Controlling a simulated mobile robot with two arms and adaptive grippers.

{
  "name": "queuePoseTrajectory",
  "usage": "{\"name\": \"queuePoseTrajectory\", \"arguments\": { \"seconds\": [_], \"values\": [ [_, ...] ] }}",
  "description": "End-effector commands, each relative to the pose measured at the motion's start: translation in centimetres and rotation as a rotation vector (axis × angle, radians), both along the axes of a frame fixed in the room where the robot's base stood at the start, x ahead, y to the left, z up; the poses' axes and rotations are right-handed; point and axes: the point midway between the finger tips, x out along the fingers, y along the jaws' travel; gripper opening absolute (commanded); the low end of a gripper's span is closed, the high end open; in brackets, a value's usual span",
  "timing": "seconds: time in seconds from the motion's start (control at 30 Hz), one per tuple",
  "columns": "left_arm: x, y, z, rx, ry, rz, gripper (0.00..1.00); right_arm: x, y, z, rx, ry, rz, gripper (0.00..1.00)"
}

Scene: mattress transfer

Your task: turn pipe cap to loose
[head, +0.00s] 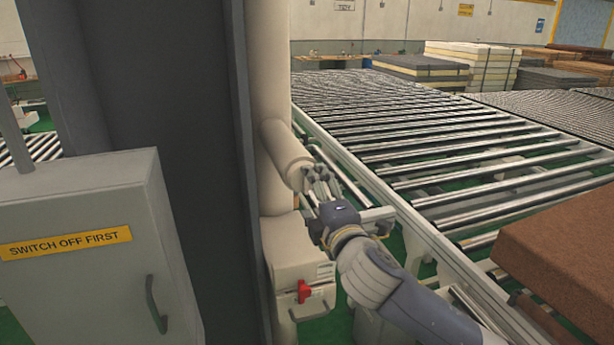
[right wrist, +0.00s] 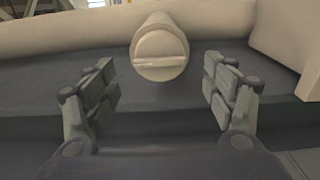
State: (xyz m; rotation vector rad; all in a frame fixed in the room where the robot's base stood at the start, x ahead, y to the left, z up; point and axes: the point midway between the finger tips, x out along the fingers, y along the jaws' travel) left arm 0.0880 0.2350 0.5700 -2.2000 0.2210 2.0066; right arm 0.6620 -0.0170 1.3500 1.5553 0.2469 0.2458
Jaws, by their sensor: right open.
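The pipe cap is the cream round end of a short pipe branch (head: 286,156) on the upright pipe (head: 270,75) in the head view. In the right wrist view the cap (right wrist: 160,55) faces me, with a raised bar running level across its face. My right gripper (head: 316,182) is at the cap's lower right in the head view. In the right wrist view my right gripper (right wrist: 160,90) is open, its fingers to either side of and below the cap, with nothing between them. My left gripper is not in view.
A dark column (head: 165,130) and a grey cabinet (head: 90,250) marked "SWITCH OFF FIRST" stand left. A roller conveyor (head: 440,150) runs along the right, with a brown mattress (head: 560,245) near the front.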

Motion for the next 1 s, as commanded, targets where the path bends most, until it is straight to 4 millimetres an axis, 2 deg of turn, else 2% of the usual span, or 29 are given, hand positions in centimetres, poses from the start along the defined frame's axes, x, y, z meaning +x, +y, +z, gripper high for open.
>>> {"name": "queuePoseTrajectory", "arguments": {
  "seconds": [0.2, 0.4, 0.83, 1.0],
  "values": [
    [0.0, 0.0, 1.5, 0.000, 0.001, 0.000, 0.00, 2.9, 1.0, 0.2, 0.001, 0.001, 0.000, 0.77],
    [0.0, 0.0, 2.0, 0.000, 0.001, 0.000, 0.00, 4.4, 1.5, 0.2, 0.001, -0.001, -0.001, 0.77],
    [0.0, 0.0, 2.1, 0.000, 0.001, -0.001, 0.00, 5.0, 1.6, 0.0, 0.001, -0.001, 0.000, 0.77],
    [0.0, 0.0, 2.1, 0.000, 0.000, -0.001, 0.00, 4.9, 1.6, 0.0, 0.001, -0.001, 0.000, 0.39]
  ]
}}
